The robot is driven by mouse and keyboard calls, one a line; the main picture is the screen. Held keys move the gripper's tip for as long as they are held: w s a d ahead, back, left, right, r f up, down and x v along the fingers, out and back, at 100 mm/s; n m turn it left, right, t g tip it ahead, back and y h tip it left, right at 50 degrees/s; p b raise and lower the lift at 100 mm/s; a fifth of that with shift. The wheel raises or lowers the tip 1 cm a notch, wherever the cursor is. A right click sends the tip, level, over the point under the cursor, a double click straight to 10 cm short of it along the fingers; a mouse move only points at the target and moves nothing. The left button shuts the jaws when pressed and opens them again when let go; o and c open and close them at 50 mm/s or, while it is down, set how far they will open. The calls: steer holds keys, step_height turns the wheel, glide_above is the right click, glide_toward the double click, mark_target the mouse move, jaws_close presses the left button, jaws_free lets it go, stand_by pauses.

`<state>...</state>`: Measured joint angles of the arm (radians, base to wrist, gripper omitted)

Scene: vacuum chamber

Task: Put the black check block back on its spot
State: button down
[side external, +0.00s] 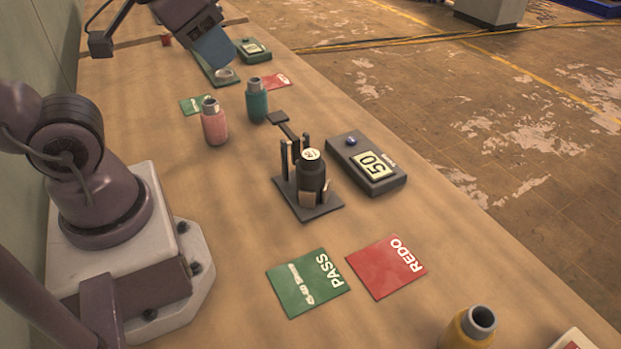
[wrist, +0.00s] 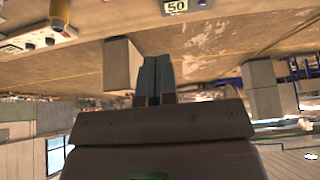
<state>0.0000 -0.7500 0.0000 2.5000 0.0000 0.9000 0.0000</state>
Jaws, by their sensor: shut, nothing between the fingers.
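The black check block (side external: 311,178), a dark cylinder with a white label on top, stands upright in a fixture (side external: 322,210) with dark posts and a flat base. A small dark square pad (side external: 277,118) lies just behind the fixture, with a dark bar between them. My gripper (side external: 213,50) is high at the top of the side view, far behind the block and apart from it. In the wrist view its blue-grey fingers (wrist: 155,78) are together with nothing between them. I cannot make out the check block in the wrist view.
A meter reading 50 (side external: 368,163) sits right of the fixture. Green PASS (side external: 308,283) and red REDO (side external: 388,266) cards lie in front. Pink (side external: 214,124) and teal (side external: 257,102) bottles stand behind it; a yellow bottle (side external: 468,328) is at the front. Another meter (side external: 252,50) is near my gripper.

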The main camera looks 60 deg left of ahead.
steer(key=c, duration=1.6)
jaws_free()
steer(key=o, duration=1.4)
steer(key=w+f+g, duration=0.1)
steer(key=w+a+f+g, duration=0.1)
steer(key=f, duration=0.1)
steer(key=w+a+f+g, duration=0.1)
steer(key=shift+w+f+y, duration=0.3)
steer(key=shift+w, duration=0.05)
steer(key=shift+o, duration=0.2)
steer(key=m+g, duration=0.3)
steer(key=m, duration=1.5)
glide_above(310, 153)
step_height(310, 153, down, 11)
steer(key=shift+f, duration=0.1)
step_height(310, 153, down, 12)
steer(key=shift+f, duration=0.1)
